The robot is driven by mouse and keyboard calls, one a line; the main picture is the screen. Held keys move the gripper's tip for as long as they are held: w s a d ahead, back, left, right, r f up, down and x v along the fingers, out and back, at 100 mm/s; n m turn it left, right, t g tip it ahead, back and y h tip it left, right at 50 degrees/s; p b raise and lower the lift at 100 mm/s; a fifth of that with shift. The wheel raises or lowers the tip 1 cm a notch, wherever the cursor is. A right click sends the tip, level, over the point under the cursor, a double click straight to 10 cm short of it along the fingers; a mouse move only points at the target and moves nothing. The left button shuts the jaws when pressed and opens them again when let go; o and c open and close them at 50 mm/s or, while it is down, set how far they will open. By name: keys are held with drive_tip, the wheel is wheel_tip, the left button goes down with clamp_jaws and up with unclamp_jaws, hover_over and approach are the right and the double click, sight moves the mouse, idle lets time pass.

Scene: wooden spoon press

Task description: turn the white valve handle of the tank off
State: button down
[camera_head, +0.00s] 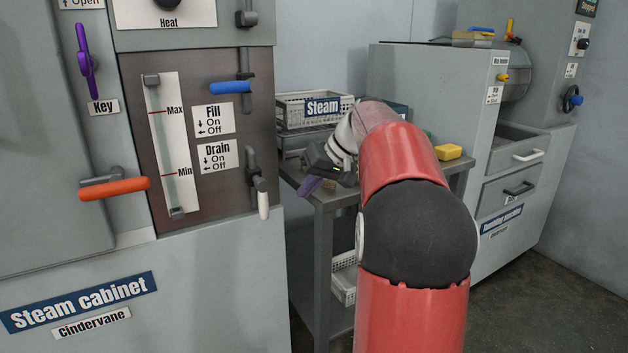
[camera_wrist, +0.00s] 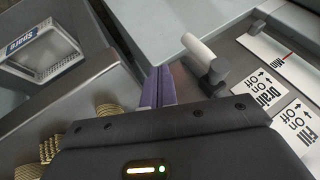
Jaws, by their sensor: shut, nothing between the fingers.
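The white valve handle (camera_head: 263,204) sits at the lower right of the steam cabinet's dark panel and hangs down from its grey valve body, beside the Drain label (camera_head: 217,158). In the wrist view the white handle (camera_wrist: 197,48) is just right of my fingertips, on a dark grey stem. My gripper (camera_head: 310,185) is to the right of the handle in the head view, apart from it. Its purple fingers (camera_wrist: 158,86) are shut together and empty, and no contact with the handle shows.
A blue handle (camera_head: 230,87) is above by the Fill label, and an orange handle (camera_head: 114,189) is left. A grey side table (camera_head: 340,196) with a Steam crate (camera_head: 290,108) and a yellow block (camera_head: 448,152) stands behind my arm. A labelled container (camera_wrist: 42,45) shows at wrist-view left.

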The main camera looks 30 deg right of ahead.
sight(263, 201)
drive_tip(key=w+a+f, duration=0.3)
drive_tip(key=a, duration=0.2)
drive_tip(key=shift+a+f, duration=0.25)
drive_tip(key=shift+a, duration=0.1)
